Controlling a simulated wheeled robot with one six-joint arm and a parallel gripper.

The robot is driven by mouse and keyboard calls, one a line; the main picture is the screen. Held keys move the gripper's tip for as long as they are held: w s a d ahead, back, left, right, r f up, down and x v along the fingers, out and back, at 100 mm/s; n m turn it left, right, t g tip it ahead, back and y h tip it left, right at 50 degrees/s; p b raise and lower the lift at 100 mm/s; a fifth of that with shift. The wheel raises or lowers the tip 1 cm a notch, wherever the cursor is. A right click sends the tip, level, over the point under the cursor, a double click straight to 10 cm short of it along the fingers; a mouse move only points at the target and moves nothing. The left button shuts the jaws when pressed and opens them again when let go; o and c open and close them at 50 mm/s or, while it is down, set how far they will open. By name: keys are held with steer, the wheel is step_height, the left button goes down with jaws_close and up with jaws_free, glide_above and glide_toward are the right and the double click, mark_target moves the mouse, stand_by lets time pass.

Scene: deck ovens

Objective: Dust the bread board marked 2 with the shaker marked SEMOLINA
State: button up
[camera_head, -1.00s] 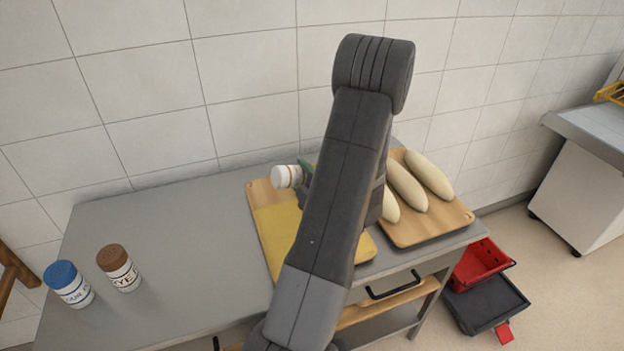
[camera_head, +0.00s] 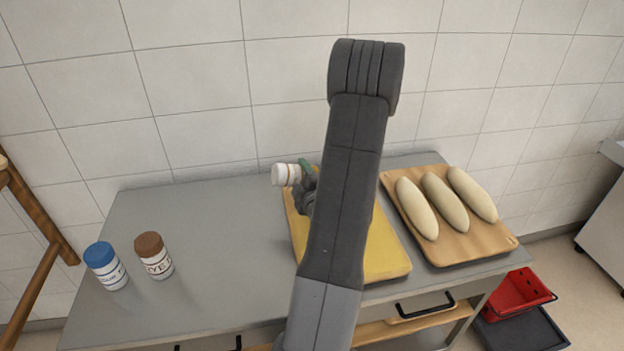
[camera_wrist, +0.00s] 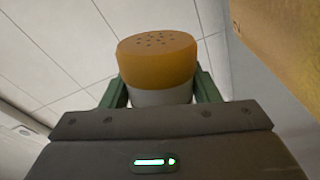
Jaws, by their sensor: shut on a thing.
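My gripper (camera_head: 304,182) is shut on a shaker (camera_head: 284,175) with a white body. In the head view the shaker lies tipped on its side, above the back left edge of a board (camera_head: 386,252) with a yellow top. In the wrist view the shaker's orange-yellow perforated lid (camera_wrist: 157,57) shows between the green fingers; its label is hidden. The yellow-topped board fills the upper right corner there. A second wooden board (camera_head: 470,246) to the right holds three pale loaves (camera_head: 443,202). I can read no number on either board. My arm covers part of the yellow-topped board.
A blue-lidded shaker (camera_head: 106,266) and a brown-lidded shaker marked RYE (camera_head: 154,256) stand on the left of the grey table (camera_head: 222,260). The table between them and the boards is clear. A tiled wall rises behind. A red basket (camera_head: 518,294) is at the lower right.

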steer(key=w+a, duration=0.2)
steer(key=a, duration=0.4)
steer(key=d, duration=0.2)
steer(key=w+d+p, duration=0.1)
steer(key=d, duration=0.1)
steer(key=shift+w+d+r, duration=0.1)
steer(key=shift+w+d, duration=0.05)
steer(key=shift+d, duration=0.2)
steer(key=w+d+p, duration=0.3)
steer(key=w+d, duration=0.1)
steer(key=d, duration=1.2)
steer(key=d+r+n+b, duration=0.3)
steer(key=r+n+b, duration=0.5)
steer(key=n+b, duration=0.9)
steer(key=w+n, duration=0.1)
steer(key=n, duration=0.3)
steer(key=shift+d+n, duration=0.25)
steer(key=shift+n, duration=0.05)
